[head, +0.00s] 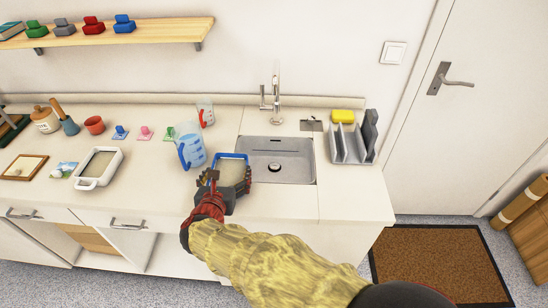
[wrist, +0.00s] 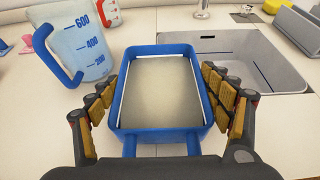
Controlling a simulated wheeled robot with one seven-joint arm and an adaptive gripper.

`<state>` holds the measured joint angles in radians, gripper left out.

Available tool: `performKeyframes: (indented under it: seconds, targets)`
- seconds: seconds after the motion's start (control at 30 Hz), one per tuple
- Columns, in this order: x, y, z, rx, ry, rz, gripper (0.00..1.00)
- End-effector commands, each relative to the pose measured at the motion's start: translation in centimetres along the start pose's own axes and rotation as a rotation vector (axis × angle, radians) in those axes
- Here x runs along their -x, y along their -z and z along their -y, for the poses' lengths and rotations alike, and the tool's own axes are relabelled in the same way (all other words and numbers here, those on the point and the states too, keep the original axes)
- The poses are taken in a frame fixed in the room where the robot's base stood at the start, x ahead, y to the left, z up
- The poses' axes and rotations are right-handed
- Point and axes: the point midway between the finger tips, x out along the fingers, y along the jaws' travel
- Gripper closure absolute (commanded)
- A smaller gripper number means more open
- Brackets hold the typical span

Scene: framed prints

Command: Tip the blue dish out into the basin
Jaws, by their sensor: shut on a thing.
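The blue dish (head: 233,157) is a rectangular blue-rimmed dish with a flat pale grey-beige surface inside. In the wrist view the dish (wrist: 160,137) sits level between the fingers of my gripper (wrist: 161,98), with blue handle bars toward the palm. My gripper (head: 233,174) is shut on it in the head view, at the left front of the basin. The basin (head: 283,170) is a grey sunken sink with a dark drain; it also shows at the upper right of the wrist view (wrist: 222,59). I cannot tell whether the dish touches the counter.
A clear jug with a blue handle (head: 190,147) stands close left of the dish. A tap (head: 276,97) rises behind the basin. A grey rack (head: 352,145) and yellow sponge (head: 342,117) are to its right. A white dish (head: 99,168) stands farther left.

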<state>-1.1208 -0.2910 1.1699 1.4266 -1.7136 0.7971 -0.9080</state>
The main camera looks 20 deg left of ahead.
Motion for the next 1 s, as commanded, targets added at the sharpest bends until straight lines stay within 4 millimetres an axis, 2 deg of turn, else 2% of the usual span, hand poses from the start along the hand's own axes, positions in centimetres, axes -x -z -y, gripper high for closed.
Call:
performKeyframes:
  seconds: [0.37,0.7,1.0]
  targets:
    - [-0.2,-2.0,1.5,-0.131,-0.053,-0.075,0.6]
    - [-1.1,-2.3,3.3,-0.262,-0.108,-0.159,0.6]
    - [-1.2,-2.5,3.5,-0.288,-0.12,-0.178,0.6]
